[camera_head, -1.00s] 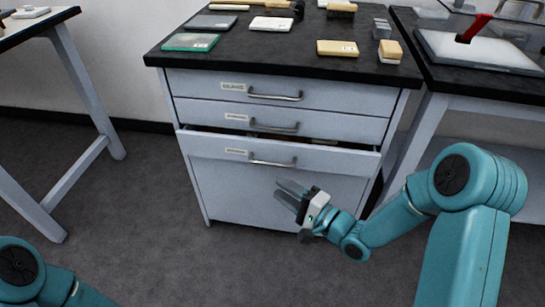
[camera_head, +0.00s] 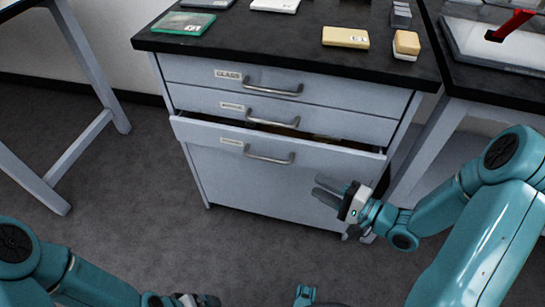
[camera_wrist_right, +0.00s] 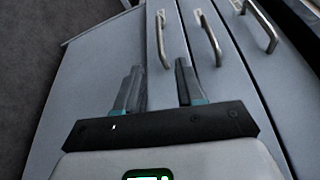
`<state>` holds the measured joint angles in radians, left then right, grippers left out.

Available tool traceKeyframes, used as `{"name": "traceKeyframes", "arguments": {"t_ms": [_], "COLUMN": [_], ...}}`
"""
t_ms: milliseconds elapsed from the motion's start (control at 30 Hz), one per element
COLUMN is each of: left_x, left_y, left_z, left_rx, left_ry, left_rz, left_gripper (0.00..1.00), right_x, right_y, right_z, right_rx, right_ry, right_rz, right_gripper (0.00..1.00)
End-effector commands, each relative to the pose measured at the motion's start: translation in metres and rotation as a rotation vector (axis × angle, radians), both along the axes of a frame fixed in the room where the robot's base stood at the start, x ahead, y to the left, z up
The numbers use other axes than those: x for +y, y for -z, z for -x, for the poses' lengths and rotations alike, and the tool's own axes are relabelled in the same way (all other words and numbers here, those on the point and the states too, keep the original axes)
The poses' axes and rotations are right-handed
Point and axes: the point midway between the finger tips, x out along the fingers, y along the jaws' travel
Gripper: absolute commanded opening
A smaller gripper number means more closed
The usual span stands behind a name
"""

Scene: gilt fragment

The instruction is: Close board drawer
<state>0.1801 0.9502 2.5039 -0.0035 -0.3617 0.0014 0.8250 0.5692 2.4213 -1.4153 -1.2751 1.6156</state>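The grey cabinet's third drawer (camera_head: 340,163) stands partly pulled out, with a dark gap above its front. Its label is too small to read, so I cannot confirm that it is the board drawer. Its bar handle (camera_head: 269,156) is metal; in the right wrist view the handle (camera_wrist_right: 163,40) lies just beyond the fingers. My right gripper (camera_head: 330,190) is in front of the lower cabinet, below and right of that handle; in the wrist view (camera_wrist_right: 158,88) its fingers are apart and empty. My left gripper (camera_head: 195,300) is only partly in view at the bottom edge.
The top drawer (camera_head: 320,92), labelled GLASS, and the second drawer (camera_head: 335,122) look shut. The black worktop (camera_head: 270,38) holds a green-edged plate (camera_head: 183,23) and several blocks. A bench (camera_head: 500,70) stands close at right. The floor (camera_head: 120,220) at left is clear.

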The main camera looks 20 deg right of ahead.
Motion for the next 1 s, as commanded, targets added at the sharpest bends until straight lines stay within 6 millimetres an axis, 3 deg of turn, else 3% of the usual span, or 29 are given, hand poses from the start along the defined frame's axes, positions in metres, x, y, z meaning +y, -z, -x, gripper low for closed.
{"name": "traceKeyframes", "arguments": {"t_ms": [233, 700, 1000], "left_x": [0.001, 0.007, 0.009], "left_y": [0.010, 0.037, 0.042], "left_z": [-0.001, -0.008, -0.009], "left_rx": [-0.002, -0.014, -0.016], "left_ry": [-0.006, -0.031, -0.036], "left_rz": [-0.001, -0.006, -0.007], "left_gripper": [1.00, 1.00, 1.00], "right_x": [0.014, 0.071, 0.085], "right_y": [0.006, 0.015, 0.014], "right_z": [-0.020, -0.110, -0.134], "right_rx": [0.002, 0.002, 0.003], "right_ry": [0.006, 0.003, 0.007], "right_rz": [-0.001, 0.000, -0.001], "right_gripper": [0.38, 0.38, 0.38]}}
